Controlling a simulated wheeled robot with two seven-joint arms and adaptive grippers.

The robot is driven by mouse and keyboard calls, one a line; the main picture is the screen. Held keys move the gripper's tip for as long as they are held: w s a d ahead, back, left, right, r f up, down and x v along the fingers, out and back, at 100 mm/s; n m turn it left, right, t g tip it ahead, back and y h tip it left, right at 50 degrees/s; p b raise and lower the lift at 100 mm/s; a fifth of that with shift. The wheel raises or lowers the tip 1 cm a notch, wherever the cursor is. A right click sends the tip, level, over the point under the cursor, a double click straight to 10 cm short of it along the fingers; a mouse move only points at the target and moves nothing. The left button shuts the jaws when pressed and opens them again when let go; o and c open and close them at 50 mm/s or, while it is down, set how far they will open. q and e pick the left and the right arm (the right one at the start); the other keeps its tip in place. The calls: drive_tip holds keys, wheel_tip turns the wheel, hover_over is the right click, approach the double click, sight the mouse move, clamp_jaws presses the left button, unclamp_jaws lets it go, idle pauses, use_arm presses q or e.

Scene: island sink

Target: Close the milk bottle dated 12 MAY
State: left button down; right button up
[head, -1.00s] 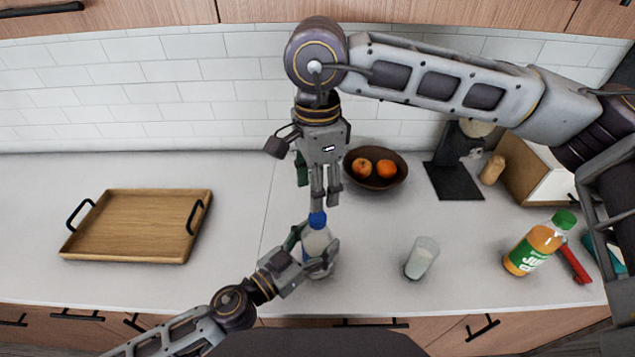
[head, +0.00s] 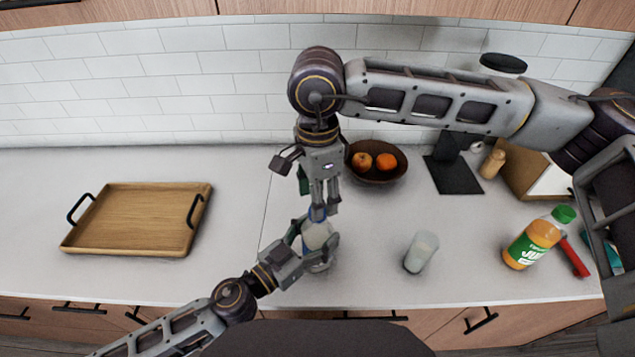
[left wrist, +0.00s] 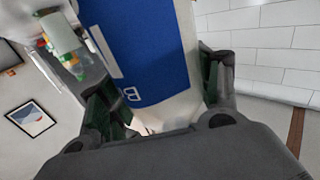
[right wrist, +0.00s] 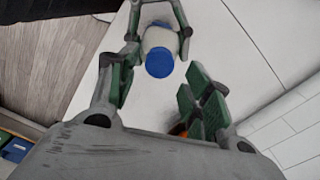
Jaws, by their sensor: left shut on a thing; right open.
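The milk bottle (head: 318,236) is white with a blue cap and stands on the counter in the head view. My left gripper (head: 312,248) is shut around its body; in the left wrist view the blue label (left wrist: 145,50) fills the space between the fingers. The date is not readable. My right gripper (head: 325,208) points down from above, its fingertips at the blue cap (head: 317,213). In the right wrist view the blue cap (right wrist: 159,62) shows beyond the open fingers, with the bottle below it. Whether the fingers touch the cap, and how it sits, I cannot tell.
A glass (head: 421,252) and an orange juice bottle (head: 535,243) stand to the right. A fruit bowl (head: 378,178) is behind. A wooden tray (head: 135,219) lies at the left. The counter between tray and bottle is clear.

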drive_tip(key=shift+f, duration=1.75)
drive_tip(key=shift+c, duration=0.3)
drive_tip(key=c, duration=1)
drive_tip(key=shift+c, duration=0.2)
drive_tip(key=o, duration=1.2)
drive_tip(key=shift+r, duration=0.1)
drive_tip(key=shift+r, duration=5.95)
